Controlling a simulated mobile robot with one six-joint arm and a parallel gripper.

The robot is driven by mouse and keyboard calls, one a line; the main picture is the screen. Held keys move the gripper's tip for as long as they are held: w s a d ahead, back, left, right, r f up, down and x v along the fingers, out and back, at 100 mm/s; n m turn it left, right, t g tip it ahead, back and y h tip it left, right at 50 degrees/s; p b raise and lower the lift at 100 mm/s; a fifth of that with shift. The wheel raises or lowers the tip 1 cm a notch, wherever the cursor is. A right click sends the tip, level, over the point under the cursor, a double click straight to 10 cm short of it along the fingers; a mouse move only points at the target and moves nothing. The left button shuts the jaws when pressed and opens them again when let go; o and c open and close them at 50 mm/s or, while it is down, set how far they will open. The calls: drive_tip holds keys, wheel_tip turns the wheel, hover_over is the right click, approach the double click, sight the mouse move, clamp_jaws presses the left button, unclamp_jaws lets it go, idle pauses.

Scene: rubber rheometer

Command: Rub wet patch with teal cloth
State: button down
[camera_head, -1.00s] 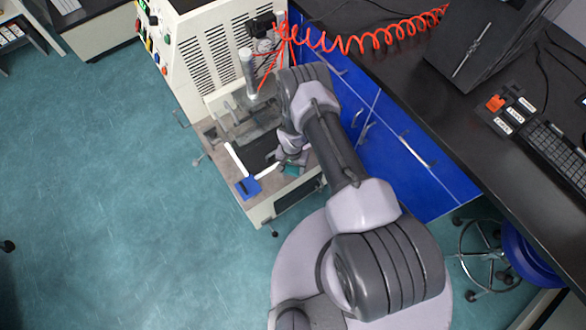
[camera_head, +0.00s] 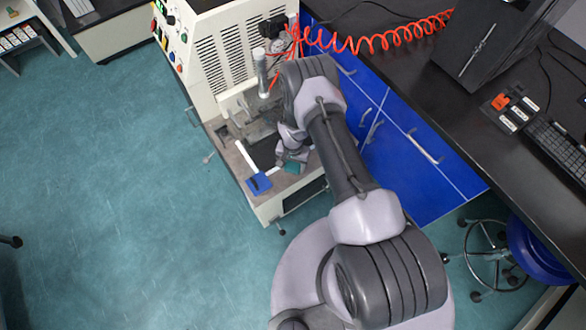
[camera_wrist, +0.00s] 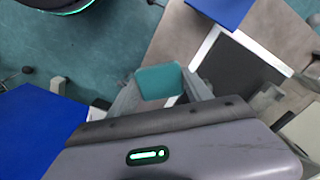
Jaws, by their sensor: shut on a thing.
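My gripper (camera_head: 291,164) is low over the front ledge of the cream rheometer machine. In the wrist view my gripper (camera_wrist: 160,92) is shut on a teal cloth (camera_wrist: 157,82), seen as a flat teal piece between the fingers. The cloth (camera_head: 293,168) is small and partly hidden by my gripper in the head view. The brownish ledge (camera_head: 233,158) carries a dark plate with white edging, which shows in the wrist view as a dark plate (camera_wrist: 235,75). I cannot make out a wet patch. I cannot tell whether the cloth touches the ledge.
A blue pad (camera_head: 259,183) lies at the ledge's front left corner. The rheometer body (camera_head: 225,50) stands behind with a metal column and a red coiled hose (camera_head: 370,38). Blue cabinets (camera_head: 415,165) under a black bench flank the right. The floor at left is open.

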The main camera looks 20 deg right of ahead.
sight(293, 166)
drive_tip(key=shift+r+p, duration=0.5)
drive_tip(key=shift+r, duration=1.1)
